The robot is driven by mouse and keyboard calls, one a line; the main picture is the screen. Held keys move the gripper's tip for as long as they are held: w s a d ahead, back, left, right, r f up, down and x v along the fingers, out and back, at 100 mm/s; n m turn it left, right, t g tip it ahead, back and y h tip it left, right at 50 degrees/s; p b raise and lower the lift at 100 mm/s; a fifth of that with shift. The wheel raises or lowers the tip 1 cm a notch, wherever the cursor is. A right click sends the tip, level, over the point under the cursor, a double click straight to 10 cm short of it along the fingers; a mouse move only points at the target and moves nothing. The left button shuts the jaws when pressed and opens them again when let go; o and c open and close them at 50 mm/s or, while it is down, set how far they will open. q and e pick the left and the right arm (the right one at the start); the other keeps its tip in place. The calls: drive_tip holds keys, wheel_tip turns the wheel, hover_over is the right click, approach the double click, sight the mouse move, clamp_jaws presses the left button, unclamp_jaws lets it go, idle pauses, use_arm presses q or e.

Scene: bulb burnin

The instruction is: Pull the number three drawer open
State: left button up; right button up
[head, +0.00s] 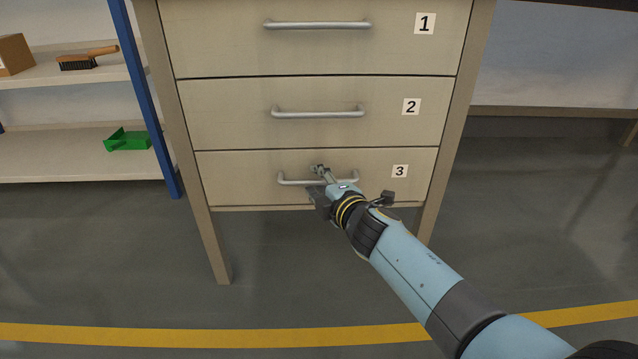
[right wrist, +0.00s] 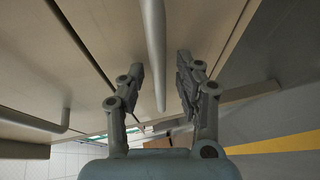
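The number three drawer (head: 235,178) is the lowest of the cabinet's drawers and is closed, its front in line with the ones above. Its label "3" (head: 400,171) is at the right. Its grey bar handle (head: 291,182) is partly covered by my right gripper (head: 320,181), which is at the middle of the bar. In the right wrist view the bar (right wrist: 155,45) runs between the two fingers of the right gripper (right wrist: 160,75). The fingers are open, with a gap showing on both sides of the bar. My left gripper is not in view.
Drawer one (head: 215,45) and drawer two (head: 225,115) are closed above. A blue-posted shelf (head: 70,165) at the left holds a brush (head: 88,57) and a green dustpan (head: 128,139). The floor in front is clear, with a yellow line (head: 200,336) across it.

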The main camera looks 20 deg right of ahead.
clamp_jaws()
idle(0.3)
